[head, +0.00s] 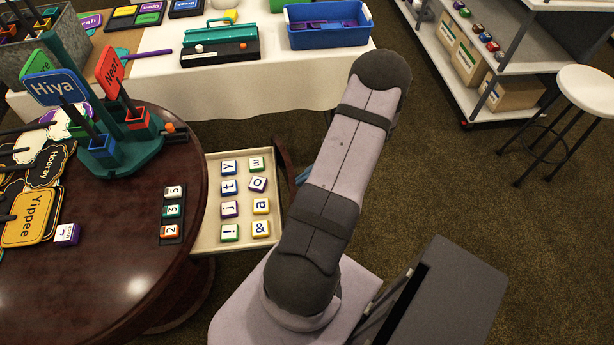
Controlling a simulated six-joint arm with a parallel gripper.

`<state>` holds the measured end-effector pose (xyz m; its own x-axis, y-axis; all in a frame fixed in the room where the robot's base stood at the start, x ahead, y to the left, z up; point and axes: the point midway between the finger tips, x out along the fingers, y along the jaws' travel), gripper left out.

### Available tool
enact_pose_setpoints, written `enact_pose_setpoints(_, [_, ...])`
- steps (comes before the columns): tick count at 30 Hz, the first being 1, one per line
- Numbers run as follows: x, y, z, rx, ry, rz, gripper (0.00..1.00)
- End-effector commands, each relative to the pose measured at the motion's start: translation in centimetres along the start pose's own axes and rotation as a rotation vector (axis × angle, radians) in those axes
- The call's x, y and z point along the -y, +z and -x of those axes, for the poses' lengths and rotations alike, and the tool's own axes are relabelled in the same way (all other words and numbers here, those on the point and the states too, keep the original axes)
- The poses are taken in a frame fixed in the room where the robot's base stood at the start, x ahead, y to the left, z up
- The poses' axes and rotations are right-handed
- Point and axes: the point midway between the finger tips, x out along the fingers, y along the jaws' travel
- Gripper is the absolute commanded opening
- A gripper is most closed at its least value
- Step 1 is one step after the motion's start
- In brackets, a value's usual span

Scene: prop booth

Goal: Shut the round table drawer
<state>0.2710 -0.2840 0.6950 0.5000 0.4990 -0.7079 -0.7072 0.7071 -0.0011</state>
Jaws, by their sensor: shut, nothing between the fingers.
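The round table (125,240) of dark polished wood fills the lower left. Its drawer (244,196) is open, sticking out to the right from under the tabletop. The pale drawer inside holds several letter and symbol blocks in two columns. The curved dark wooden drawer front (284,158) shows at the right end, partly hidden behind my arm. My arm rises from the bottom middle to an elbow at the upper right.
On the tabletop stand a green sign holder (128,150), word signs and a dark strip with number blocks (173,214). Behind is a white-clothed table (300,115) with a blue bin (330,38). Shelves and a white stool (588,90) stand right.

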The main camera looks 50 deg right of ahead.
Motion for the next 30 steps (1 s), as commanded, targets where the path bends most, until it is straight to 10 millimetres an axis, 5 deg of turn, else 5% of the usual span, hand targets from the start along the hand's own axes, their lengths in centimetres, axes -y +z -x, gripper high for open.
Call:
enact_pose_setpoints(8, [-0.1, 3.0, -2.8, 0.002, 0.006, 0.001, 0.0])
enact_pose_setpoints(21, [-0.2, 10.7, -10.8, 0.001, 0.007, 0.004, 0.0])
enact_pose_setpoints(30, [-0.1, 14.5, -14.6, 0.001, 0.004, 0.002, 0.0])
